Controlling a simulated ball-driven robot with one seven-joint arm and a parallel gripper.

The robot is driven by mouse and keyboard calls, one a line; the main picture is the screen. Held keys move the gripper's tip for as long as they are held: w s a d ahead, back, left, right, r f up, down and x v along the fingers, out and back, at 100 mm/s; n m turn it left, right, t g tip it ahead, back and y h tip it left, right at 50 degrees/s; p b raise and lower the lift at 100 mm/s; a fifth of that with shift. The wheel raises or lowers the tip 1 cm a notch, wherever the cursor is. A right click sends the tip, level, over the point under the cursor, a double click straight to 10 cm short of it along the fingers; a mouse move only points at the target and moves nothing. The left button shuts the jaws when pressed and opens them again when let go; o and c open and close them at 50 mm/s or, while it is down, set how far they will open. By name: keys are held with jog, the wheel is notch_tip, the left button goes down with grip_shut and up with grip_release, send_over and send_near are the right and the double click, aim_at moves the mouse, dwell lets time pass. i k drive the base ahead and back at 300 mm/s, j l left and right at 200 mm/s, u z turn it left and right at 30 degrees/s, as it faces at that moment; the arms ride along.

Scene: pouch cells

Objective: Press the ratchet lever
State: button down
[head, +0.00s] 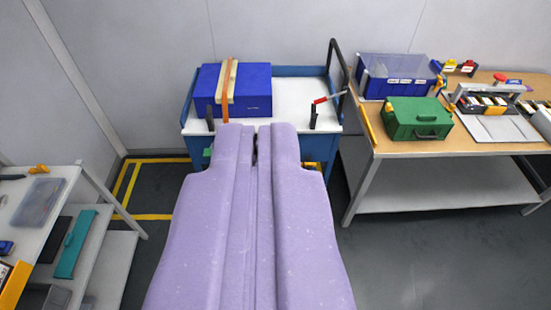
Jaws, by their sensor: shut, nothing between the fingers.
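My gripper (257,140), large and pale purple, fills the lower middle of the head view. Its fingers are shut with nothing held, pointing at the blue cart (188,118) ahead. On the cart's white top stands a blue box (252,88) with an orange strap (226,92) and a tan strip over it. To its right a short lever with a red and white handle (323,100) tilts up to the right from a dark post (313,118). I cannot tell for sure that this is the ratchet lever. The lever is apart from my fingers, which hide the cart's front middle.
A dark push handle (338,70) rises at the cart's right. A wooden-topped bench (395,146) on the right holds a green case (416,118), a blue bin (395,78) and a press-like device (490,92). A grey shelf rack (90,180) stands left. The floor shows free room on both sides.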

aim_at(208, 153)
jog(key=k, duration=0.15)
jog(key=i, duration=0.9)
jog(key=i+l+u, duration=0.1)
jog(key=i, duration=0.8)
jog(key=i+l, duration=0.15)
jog(key=i, duration=0.8)
